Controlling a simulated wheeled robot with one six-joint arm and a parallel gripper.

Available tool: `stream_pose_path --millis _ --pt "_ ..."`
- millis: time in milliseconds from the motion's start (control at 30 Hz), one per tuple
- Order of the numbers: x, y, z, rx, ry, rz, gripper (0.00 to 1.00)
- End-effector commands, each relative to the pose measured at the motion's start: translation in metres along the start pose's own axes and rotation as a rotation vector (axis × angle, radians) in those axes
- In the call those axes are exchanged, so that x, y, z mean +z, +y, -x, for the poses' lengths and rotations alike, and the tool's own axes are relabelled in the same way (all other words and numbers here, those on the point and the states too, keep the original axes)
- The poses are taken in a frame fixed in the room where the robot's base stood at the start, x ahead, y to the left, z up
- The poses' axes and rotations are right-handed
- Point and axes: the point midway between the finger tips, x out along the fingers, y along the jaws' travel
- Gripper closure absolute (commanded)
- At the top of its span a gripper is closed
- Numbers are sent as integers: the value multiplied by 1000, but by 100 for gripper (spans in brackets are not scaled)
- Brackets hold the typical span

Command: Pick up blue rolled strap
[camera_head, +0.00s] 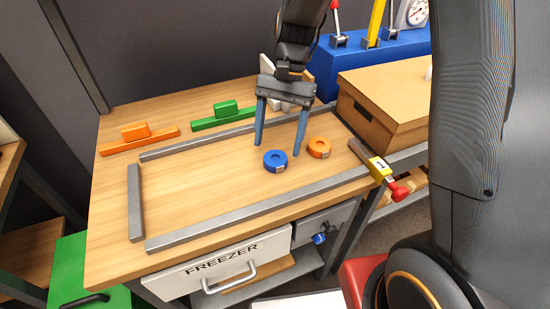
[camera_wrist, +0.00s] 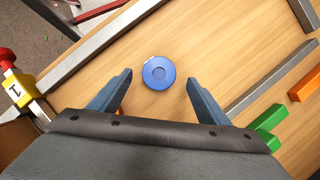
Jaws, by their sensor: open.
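The blue rolled strap (camera_head: 275,161) is a small round roll lying flat on the wooden table. In the wrist view the blue rolled strap (camera_wrist: 159,73) lies ahead of the fingertips, between their lines. An orange roll (camera_head: 319,147) lies to its right in the head view. My gripper (camera_head: 277,150) is open and empty, its fingers pointing down near the blue roll. In the wrist view my gripper (camera_wrist: 158,77) has one finger on either side of the blue roll, apart from it. How high the fingertips are above the table is hard to tell.
Grey metal rails (camera_head: 245,214) frame part of the table (camera_head: 190,190). Orange (camera_head: 140,138) and green (camera_head: 222,118) blocks stand behind the back rail. A cardboard box (camera_head: 390,95) is at right, near a yellow tag marked 1 (camera_head: 378,168). The table's left middle is clear.

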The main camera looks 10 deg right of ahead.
Motion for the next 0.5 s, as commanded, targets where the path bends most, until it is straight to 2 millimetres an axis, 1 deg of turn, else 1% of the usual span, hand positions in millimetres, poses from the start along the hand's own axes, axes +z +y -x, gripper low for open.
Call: stream_pose_path --millis 100,233,333,500 --pt "0 3 -18 3 -4 -2 30" --pt "0 1 -33 2 -2 2 30" --pt "0 1 -38 2 -2 2 30" --pt "-1 1 -39 1 0 2 30"
